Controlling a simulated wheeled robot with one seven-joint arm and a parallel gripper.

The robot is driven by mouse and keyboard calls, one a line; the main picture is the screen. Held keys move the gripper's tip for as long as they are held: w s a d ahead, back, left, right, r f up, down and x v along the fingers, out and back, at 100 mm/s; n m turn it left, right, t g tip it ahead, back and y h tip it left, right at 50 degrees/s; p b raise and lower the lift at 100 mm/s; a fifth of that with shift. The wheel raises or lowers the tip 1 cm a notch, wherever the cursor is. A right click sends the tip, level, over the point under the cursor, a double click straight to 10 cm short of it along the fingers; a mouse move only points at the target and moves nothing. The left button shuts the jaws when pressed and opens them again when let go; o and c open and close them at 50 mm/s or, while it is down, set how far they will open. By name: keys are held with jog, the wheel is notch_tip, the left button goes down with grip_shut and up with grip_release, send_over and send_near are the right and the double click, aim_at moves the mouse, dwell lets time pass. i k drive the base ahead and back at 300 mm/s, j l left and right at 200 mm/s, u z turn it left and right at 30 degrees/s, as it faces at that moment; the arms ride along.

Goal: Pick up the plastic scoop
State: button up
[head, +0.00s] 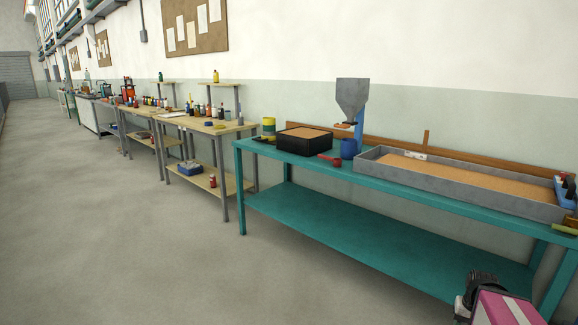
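A small red object that looks like the plastic scoop (330,159) lies on the teal table (300,158), near its front edge. It is between a black tray of sand and a blue cup. A dark ribbed part with a magenta block beside it, which seems to be the end of my arm with my gripper (483,284), shows at the bottom right. It is in front of the table and well apart from the scoop. Its fingers cannot be made out, and no held thing is visible.
The black tray (290,145), blue cup (348,149), grey hopper on a stand (352,98) and long grey sand trough (455,192) crowd the tabletop. A yellow-green can (268,126) stands at the back left. The teal lower shelf (370,235) is bare. Open floor (110,230) lies left.

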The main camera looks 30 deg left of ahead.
aim_at(329, 160)
jog(key=i+j+u, duration=0.2)
jog(key=u, duration=0.15)
jog(key=i+j+u, duration=0.15)
jog(key=i+u, duration=0.5)
jog(key=i+j+u, duration=0.2)
jog(key=i+j, duration=0.25)
jog(key=i+j+u, duration=0.2)
jog(key=i+j, duration=0.15)
jog(key=i, duration=0.15)
